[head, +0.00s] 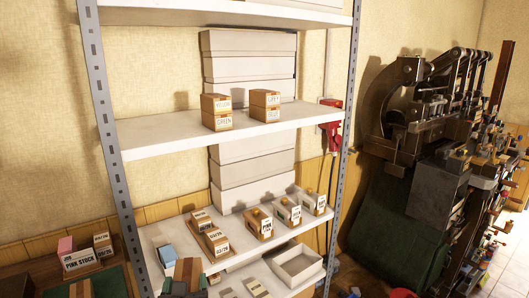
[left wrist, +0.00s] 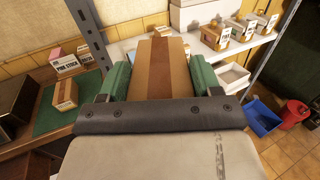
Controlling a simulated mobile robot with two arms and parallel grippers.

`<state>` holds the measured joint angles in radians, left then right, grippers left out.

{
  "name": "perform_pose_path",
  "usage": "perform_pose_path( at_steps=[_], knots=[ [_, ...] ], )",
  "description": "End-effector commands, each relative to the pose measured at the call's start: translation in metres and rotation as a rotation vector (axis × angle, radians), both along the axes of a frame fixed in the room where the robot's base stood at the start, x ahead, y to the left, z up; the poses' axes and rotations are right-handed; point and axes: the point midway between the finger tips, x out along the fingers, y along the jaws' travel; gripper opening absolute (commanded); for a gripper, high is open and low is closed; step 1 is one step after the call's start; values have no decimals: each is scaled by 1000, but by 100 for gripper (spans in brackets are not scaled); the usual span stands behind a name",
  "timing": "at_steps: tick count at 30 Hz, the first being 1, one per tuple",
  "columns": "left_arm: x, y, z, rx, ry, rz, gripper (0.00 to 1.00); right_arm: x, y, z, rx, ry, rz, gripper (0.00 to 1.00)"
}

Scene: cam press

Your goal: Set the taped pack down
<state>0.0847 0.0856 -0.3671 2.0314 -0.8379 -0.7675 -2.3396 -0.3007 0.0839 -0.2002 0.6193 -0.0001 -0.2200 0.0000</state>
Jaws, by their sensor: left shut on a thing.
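The taped pack (head: 187,272) is a brown cardboard box with a darker tape strip along its top. It shows at the bottom edge of the head view, in front of the lower shelf. In the left wrist view the pack (left wrist: 145,70) sits between the green fingers of my left gripper (left wrist: 160,82). The left gripper (head: 185,290) is shut on it, and its lower part is cut off in the head view. The pack's underside is hidden, so I cannot tell whether it touches anything. My right gripper is in neither view.
At left, a green mat (left wrist: 52,118) bears a small taped box (left wrist: 65,93) beside a pink stock box (left wrist: 68,64). A metal post (head: 110,140) stands at the shelf's left.

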Motion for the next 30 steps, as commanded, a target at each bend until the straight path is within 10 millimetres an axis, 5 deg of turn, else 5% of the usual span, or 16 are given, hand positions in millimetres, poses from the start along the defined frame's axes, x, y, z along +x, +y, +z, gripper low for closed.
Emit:
perform_pose_path(
  at_steps=[1,6,13,24,30],
  knots=[
    [-18,5,-20,1,7,-15,33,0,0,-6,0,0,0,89],
    [-75,18,-57,0,7,-77,33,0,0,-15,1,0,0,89],
    [-133,26,-77,1,3,-152,33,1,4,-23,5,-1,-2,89],
    [-153,27,-79,5,-3,-190,33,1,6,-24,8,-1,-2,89],
    [-153,27,-80,0,-2,-185,33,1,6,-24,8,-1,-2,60]
  ],
)
